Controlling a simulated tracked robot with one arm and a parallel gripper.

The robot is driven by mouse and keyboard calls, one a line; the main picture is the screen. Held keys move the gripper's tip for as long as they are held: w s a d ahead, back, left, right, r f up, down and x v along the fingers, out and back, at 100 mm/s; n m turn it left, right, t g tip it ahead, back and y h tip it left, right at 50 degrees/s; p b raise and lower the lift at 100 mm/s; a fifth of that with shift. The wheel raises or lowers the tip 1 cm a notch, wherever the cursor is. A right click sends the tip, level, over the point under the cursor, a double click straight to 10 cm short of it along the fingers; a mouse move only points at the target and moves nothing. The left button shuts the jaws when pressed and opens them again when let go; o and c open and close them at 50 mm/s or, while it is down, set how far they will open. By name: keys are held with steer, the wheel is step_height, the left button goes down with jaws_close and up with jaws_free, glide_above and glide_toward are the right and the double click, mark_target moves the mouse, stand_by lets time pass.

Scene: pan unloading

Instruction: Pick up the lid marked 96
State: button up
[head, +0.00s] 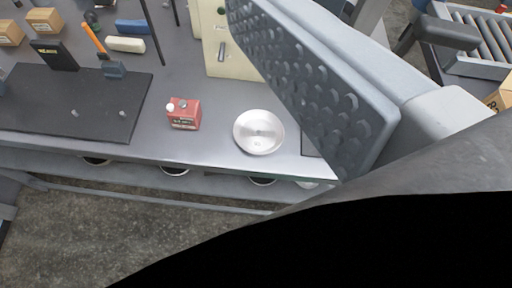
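My gripper (325,85) shows as one large grey finger with a dimpled pad, crossing the view at upper right. The pad is up and to the right of the lid and looks apart from it. A second finger is not clearly visible, and nothing shows held against the pad.
A red box-like can (183,114) stands left of the lid. A black mat (78,98) lies at the left, with an orange-handled hammer (102,45) behind it. A cream panel (229,45) stands behind the lid. Round rims show below the bench edge. Rollers (485,40) are at far right.

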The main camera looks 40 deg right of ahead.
steer(key=w+d+f+m+g+h+b, duration=0.1)
steer(key=d+f+b, duration=0.25)
steer(key=f, duration=0.95)
steer(key=w+d+f+m+h+b, duration=0.1)
steer(key=w+d+f+b, duration=0.2)
steer(key=f, duration=0.9)
steer(key=m+h+b, duration=0.1)
steer(key=h+b, duration=0.1)
steer(key=b, duration=0.2)
glide_toward(259, 134)
steer(key=x, duration=0.2)
steer(key=b+x, duration=0.1)
steer(key=x, duration=0.1)
steer(key=shift+d, duration=0.25)
steer(key=shift+a+b+x, duration=0.1)
steer(key=shift+b+x, duration=0.4)
steer(key=shift+x, duration=0.75)
steer(key=shift+a+b+x, duration=0.15)
steer(key=shift+b+x, duration=0.3)
steer(key=shift+x, duration=0.85)
steer(key=c, duration=0.6)
